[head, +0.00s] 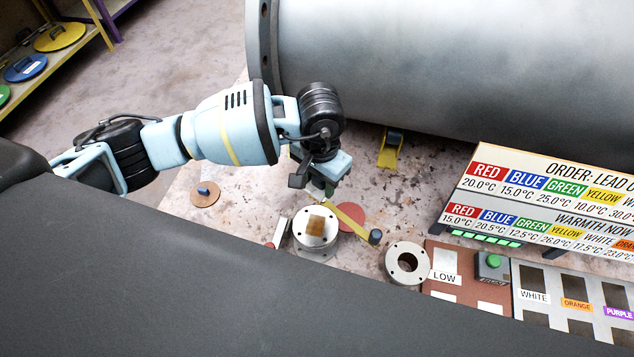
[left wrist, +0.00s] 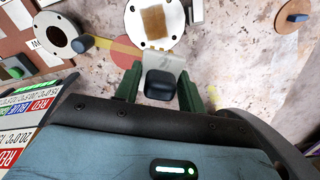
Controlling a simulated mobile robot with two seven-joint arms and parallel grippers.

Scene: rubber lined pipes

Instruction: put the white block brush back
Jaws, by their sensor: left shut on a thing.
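My left gripper (head: 318,187) is over the speckled bench, just behind a round metal flange piece (head: 316,228) with a tan square patch on top. In the left wrist view its green fingers (left wrist: 159,92) are shut on the white block brush, with a dark block (left wrist: 160,85) between them and a pale flat part (left wrist: 163,63) reaching toward the flange piece. In the head view the gripper hides most of the brush. I cannot tell whether the brush touches anything. My right gripper is in neither view.
A yellow strip with a dark knob (head: 375,237) lies beside the flange piece, over a red disc (head: 350,216). A metal ring (head: 407,262), a colour-labelled tray (head: 530,283) and a sign board (head: 550,200) are at right. A big grey pipe (head: 450,65) blocks the back. The left bench is mostly clear.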

